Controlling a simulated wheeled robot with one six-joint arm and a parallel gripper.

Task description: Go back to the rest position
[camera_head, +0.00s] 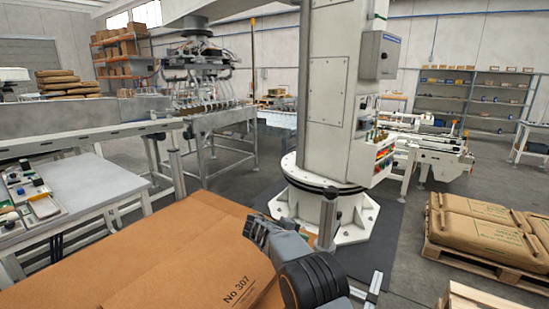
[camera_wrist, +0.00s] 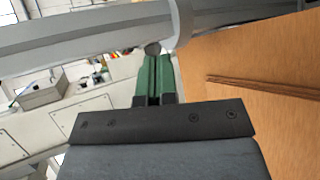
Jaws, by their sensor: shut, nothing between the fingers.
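My gripper (camera_wrist: 154,78) shows in the wrist view as two green fingers pressed together, with nothing between them. The fingertips lie close to a grey rounded bar that crosses the top of that view; I cannot tell whether they touch it. In the head view part of my arm shows at the bottom centre, in front of a large cardboard box (camera_head: 195,255) marked "No 307". The fingers cannot be made out there. A brown surface (camera_wrist: 260,60) with a dark slot fills the right of the wrist view.
A grey column (camera_head: 328,90) stands on a round white base behind the box. A white workbench (camera_head: 85,190) with small parts is at left. Brown sacks (camera_head: 480,230) lie on a wooden pallet (camera_head: 470,258) at right. Grey floor is open between column and sacks.

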